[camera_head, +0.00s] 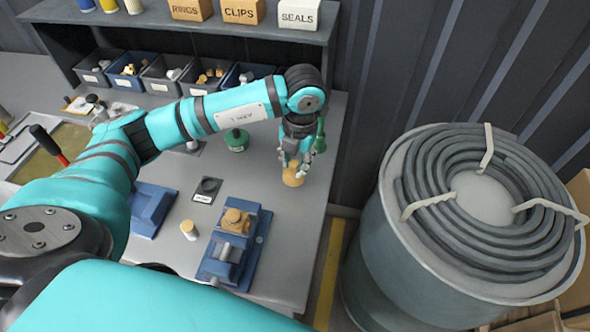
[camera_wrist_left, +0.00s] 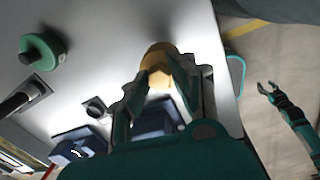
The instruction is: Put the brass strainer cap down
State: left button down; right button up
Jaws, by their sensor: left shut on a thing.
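My left gripper (camera_head: 291,164) is shut on the brass strainer cap (camera_head: 293,177), over the right part of the grey bench (camera_head: 285,235). In the left wrist view the cap (camera_wrist_left: 158,57) shows between and beyond the fingertips (camera_wrist_left: 160,72), its near side partly hidden by them. The cap is at or just above the bench top; I cannot tell whether it touches. My right gripper (camera_wrist_left: 268,89) shows small at the right of the left wrist view, over the floor, its fingers apart and empty.
A blue fixture with a brass fitting (camera_head: 236,221) stands in front, with a small brass-topped cylinder (camera_head: 188,230) beside it. A green-topped round part (camera_head: 237,139) and a black knob on a plate (camera_head: 207,187) lie left. Bins (camera_head: 165,75) line the back. Bench around the cap is clear.

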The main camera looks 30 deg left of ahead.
aim_at(295, 171)
pick_arm(q)
notch_tip(295, 171, down, 4)
jog(key=shift+r+p, duration=0.15)
jog(key=shift+p, duration=0.4)
jog(key=shift+f, duration=0.3)
jog(key=c, duration=1.1)
grip_release()
jog(key=shift+r, duration=0.1)
jog(key=shift+d+r, duration=0.1)
jog(key=shift+r, duration=0.1)
jog(key=r+b, duration=0.1)
jog(key=r, duration=0.2)
jog(key=r+b, duration=0.1)
jog(key=r, duration=0.3)
jog(key=d+r+b, duration=0.1)
jog(key=r, duration=0.2)
jog(key=shift+r, duration=0.25)
jog(key=shift+s+r, duration=0.1)
jog(key=shift+r, duration=0.5)
